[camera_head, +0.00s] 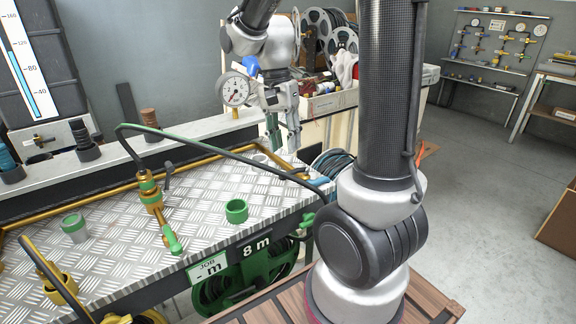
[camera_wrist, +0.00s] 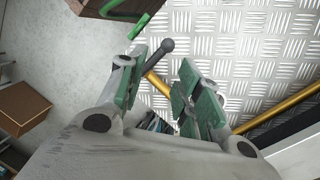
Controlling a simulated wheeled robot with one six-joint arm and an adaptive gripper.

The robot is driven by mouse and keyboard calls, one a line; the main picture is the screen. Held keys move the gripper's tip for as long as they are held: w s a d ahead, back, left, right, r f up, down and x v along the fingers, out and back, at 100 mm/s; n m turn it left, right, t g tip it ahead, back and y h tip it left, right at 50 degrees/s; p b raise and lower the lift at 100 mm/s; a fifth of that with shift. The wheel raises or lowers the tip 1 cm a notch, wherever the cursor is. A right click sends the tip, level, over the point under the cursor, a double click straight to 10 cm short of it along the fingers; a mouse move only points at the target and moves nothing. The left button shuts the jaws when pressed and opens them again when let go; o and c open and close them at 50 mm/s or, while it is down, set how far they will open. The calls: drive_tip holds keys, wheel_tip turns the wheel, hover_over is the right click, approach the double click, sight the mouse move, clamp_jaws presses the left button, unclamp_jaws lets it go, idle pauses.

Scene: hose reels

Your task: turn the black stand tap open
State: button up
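In the wrist view a black lever with a round ball end (camera_wrist: 160,57) shows beyond my fingertips, in the gap between them, close to a short brass pipe (camera_wrist: 157,83). I take it for the black stand tap's handle; its body is not visible there. My gripper (camera_wrist: 160,72) has its two green-padded fingers spread, with nothing between the pads. In the head view my gripper (camera_head: 283,140) points down above the far right end of the checker-plate bench (camera_head: 205,190). I cannot clearly pick out that same lever there. Contact between fingers and lever cannot be seen.
A brass fitting (camera_head: 150,190) with a dark upright lever (camera_head: 167,176) stands mid-bench, with a green hose arching from it. A pressure gauge (camera_head: 235,90) appears beside my wrist. Open floor lies right.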

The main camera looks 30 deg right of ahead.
sight(294, 172)
drive_tip(key=f+m, duration=0.2)
drive_tip(key=f, duration=0.1)
drive_tip(key=s+f+m, duration=0.1)
drive_tip(key=f+m, duration=0.2)
drive_tip(key=shift+s+f, duration=0.15)
drive_tip(key=shift+f, duration=0.15)
clamp_jaws()
